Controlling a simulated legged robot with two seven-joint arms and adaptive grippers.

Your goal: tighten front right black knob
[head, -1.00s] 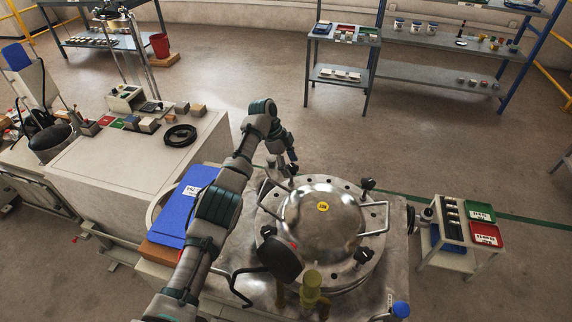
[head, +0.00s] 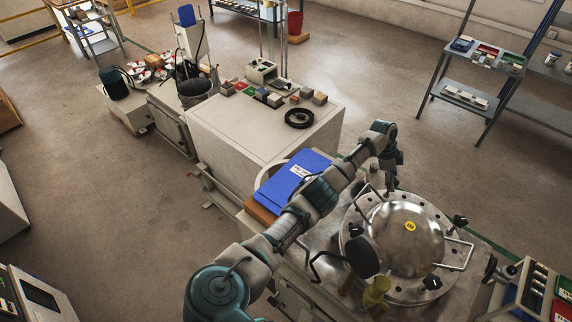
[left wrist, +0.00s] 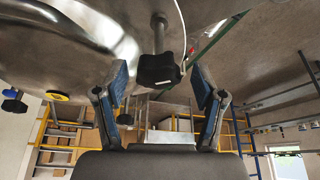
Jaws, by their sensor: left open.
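The round steel lid (head: 412,235) with a yellow round label sits on the vessel at the lower right of the head view. Black knobs stand around its rim, one at the right (head: 460,221) and one at the lower right (head: 432,283). My left gripper (head: 391,185) is over the far edge of the lid. In the left wrist view my left gripper (left wrist: 160,82) is open, its blue-padded fingers on either side of a black knob (left wrist: 156,68) on a steel stem. The fingers look apart from it. My right gripper is not in view. Which knob is front right is unclear.
Steel loop handles (head: 458,254) stick up from the lid. A dark round disc (head: 362,256) and a yellow fitting (head: 375,291) stand at its near left. A blue binder (head: 293,180) lies left of my arm. A small tool cart (head: 535,290) stands at the right.

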